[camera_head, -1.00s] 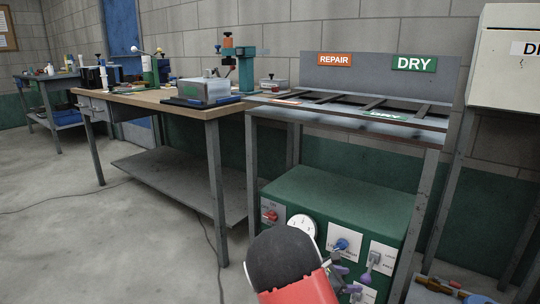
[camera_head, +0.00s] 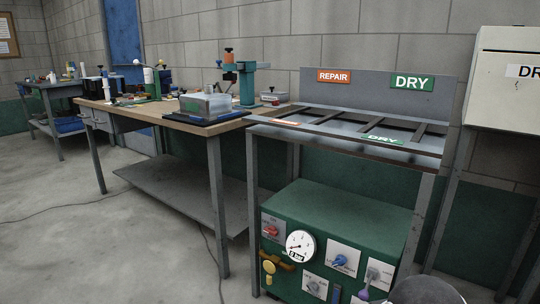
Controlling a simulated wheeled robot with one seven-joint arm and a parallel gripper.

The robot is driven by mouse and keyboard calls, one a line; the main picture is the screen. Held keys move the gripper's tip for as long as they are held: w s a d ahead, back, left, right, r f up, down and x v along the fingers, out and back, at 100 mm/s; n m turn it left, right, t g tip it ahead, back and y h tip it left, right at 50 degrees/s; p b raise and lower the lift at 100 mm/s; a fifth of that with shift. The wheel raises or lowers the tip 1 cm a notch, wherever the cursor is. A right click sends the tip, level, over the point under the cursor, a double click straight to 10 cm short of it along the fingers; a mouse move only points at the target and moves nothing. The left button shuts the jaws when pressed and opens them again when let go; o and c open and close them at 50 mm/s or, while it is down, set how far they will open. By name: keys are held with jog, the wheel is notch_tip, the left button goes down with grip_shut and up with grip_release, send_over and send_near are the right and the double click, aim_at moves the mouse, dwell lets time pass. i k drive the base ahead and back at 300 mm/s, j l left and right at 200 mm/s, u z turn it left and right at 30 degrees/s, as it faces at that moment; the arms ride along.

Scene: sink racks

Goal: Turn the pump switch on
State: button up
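A green machine (camera_head: 345,212) stands on the floor under the rack, its control panel facing me. The plate lettering is too small to read, so I cannot tell which control is the pump switch. The dark rounded top of my arm shows at the bottom right, in front of the panel's right end. My gripper's fingers are not in view.
A yellow valve handle (camera_head: 268,268) sticks out at the panel's lower left. A grey rack (camera_head: 345,144) with REPAIR and DRY signs stands above the machine, its legs either side. A wooden workbench (camera_head: 190,124) is to the left. Open floor lies left of the machine.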

aim_at(272, 231)
jog(key=i+l, duration=0.1)
jog(key=i, duration=1.05)
jog(key=j+u, duration=0.05)
